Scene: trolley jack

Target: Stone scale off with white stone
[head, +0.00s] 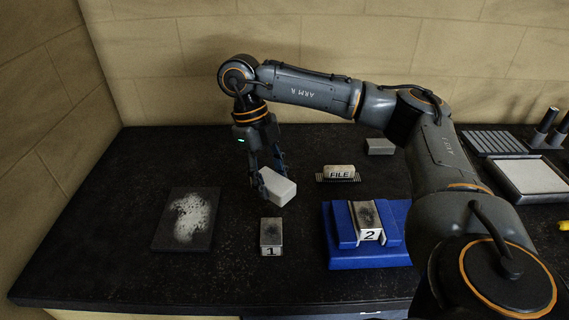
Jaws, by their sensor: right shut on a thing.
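My right gripper (268,188) points down over the bench and is shut on a white stone (279,186), a pale block held tilted above the bench top. Just below and in front of it stands a small metal block labelled 1 (271,233), with a dark patch on its top. To the right, a block labelled 2 (370,236) sits in a blue vise-like holder (340,217), its top also darkly marked. A dark slab (168,241) with a white powdery patch lies at the left. My left gripper is not in view.
A file block (338,172) labelled FILE lies behind the blue holder, with a grey block (380,146) further back. A ribbed grey pad (493,142), a pale tray (530,178) and dark bottles (545,124) stand at the right. The back left bench is clear.

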